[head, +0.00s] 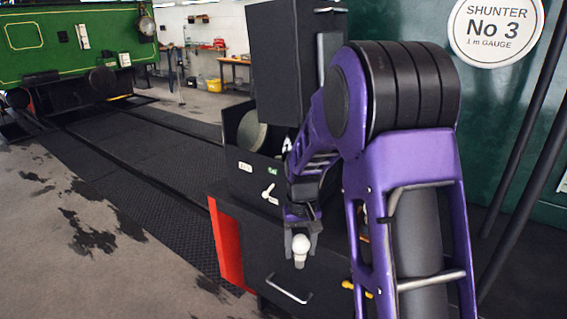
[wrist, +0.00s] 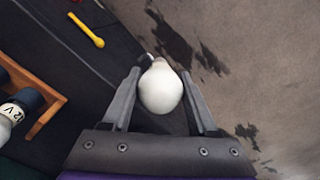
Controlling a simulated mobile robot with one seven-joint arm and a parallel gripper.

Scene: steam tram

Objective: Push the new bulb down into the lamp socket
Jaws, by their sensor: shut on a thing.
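My gripper (head: 300,232) is shut on a white bulb (head: 300,245), with a finger on each side of its round glass. The bulb hangs upright, narrow end down, in front of a dark cabinet. In the wrist view the glass (wrist: 160,90) sits between the fingertips (wrist: 161,76), and its lower end is mostly hidden. An open black box (head: 243,185) on the cabinet has a round pale disc (head: 251,130) inside. It may be the lamp; I cannot make out a socket.
The cabinet drawer has a metal handle (head: 289,290). A green vehicle (head: 75,45) stands at the back left. Floor on the left is open.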

